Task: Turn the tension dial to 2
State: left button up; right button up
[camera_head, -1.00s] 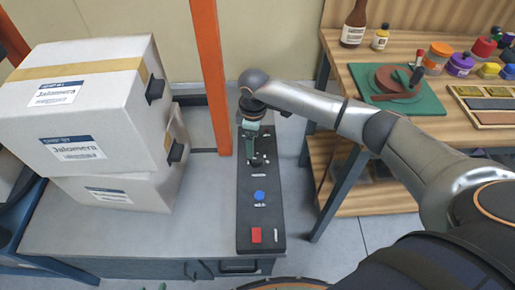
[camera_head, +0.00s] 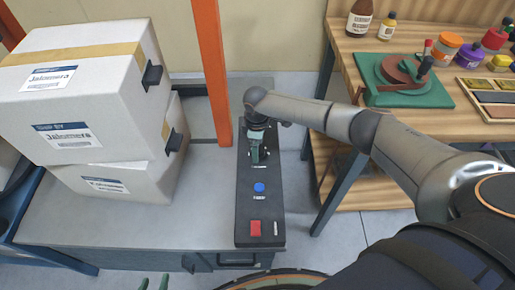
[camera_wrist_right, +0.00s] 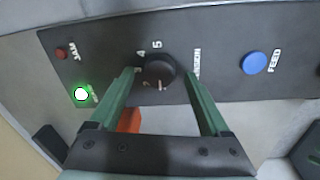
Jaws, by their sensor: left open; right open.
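The black tension dial (camera_wrist_right: 160,68) shows in the right wrist view, on a dark control panel (camera_wrist_right: 215,50). A pale pointer mark on it faces down in that view. The digits 4 and 5 show beside it; the others are partly hidden or too small to read. My right gripper (camera_wrist_right: 159,77) is open, with one green finger on each side of the dial; I cannot tell whether they touch it. In the head view my right gripper (camera_head: 257,152) is over the far part of the panel (camera_head: 245,212) and hides the dial. My left gripper (camera_head: 154,284) is open and empty at the bottom edge.
The panel has a blue FEED button (camera_head: 259,187) and a red button (camera_head: 255,228). A lit green lamp (camera_wrist_right: 82,94) and a red JAM lamp (camera_wrist_right: 61,53) are near the dial. White boxes (camera_head: 85,95), an orange post (camera_head: 213,70) and a wooden table (camera_head: 400,25) stand around.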

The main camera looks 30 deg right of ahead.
jog(key=shift+f, duration=0.35)
jog(key=shift+c, duration=0.4)
grip_shut()
